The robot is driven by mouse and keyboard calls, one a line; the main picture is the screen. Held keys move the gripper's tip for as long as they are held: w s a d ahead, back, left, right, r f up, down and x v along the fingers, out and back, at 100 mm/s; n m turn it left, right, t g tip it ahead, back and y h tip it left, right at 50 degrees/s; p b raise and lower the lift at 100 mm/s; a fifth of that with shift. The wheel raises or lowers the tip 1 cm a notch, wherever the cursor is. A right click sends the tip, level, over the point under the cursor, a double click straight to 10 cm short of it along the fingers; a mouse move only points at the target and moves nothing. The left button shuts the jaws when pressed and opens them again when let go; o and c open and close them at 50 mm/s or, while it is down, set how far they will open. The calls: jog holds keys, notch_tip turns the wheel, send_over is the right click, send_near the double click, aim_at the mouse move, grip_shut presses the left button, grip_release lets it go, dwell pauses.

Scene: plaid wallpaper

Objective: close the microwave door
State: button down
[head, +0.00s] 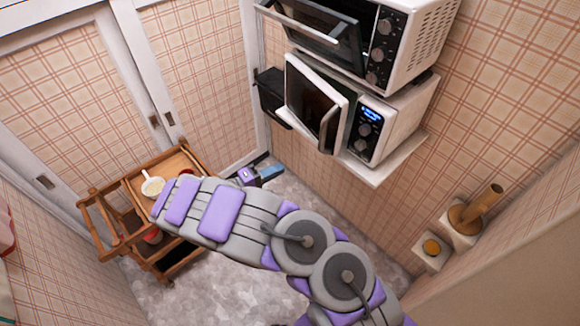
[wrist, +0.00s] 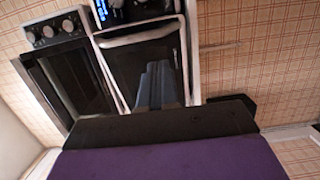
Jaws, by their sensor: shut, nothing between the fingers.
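The white microwave (head: 385,125) stands on a wall shelf, under a second oven. Its dark-windowed door (head: 312,97) stands open, swung out to the left, with a curved handle (head: 328,130) on its edge. In the wrist view the microwave door (wrist: 128,62) fills the upper middle, beyond my fingers. My gripper (head: 266,174) is below and to the left of the door in the head view, apart from it. Its blue-grey fingers (wrist: 160,85) are together and empty. The wrist view does not clearly show the distance to the door.
A white oven (head: 415,40) above has its door tilted open. A white shelf (head: 385,172) carries the microwave. A wooden cart (head: 120,215) with a white cup (head: 152,187) stands at lower left. Wall-mounted pieces (head: 465,220) are at right. Grey floor (head: 215,295) is open below my arm.

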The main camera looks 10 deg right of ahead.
send_near(333, 145)
jog(key=shift+n+t+y, duration=0.5)
jog(key=shift+n+t, duration=0.1)
jog(key=shift+t, duration=0.2)
jog(key=b+x, duration=0.4)
jog(key=x, duration=0.1)
jog(key=b+x, duration=0.2)
jog(key=x, duration=0.1)
jog(key=shift+s+d+f, duration=0.2)
jog(key=shift+s, duration=0.25)
jog(key=shift+r, duration=0.2)
jog(key=shift+d+r, duration=0.1)
jog(key=shift+d, duration=0.05)
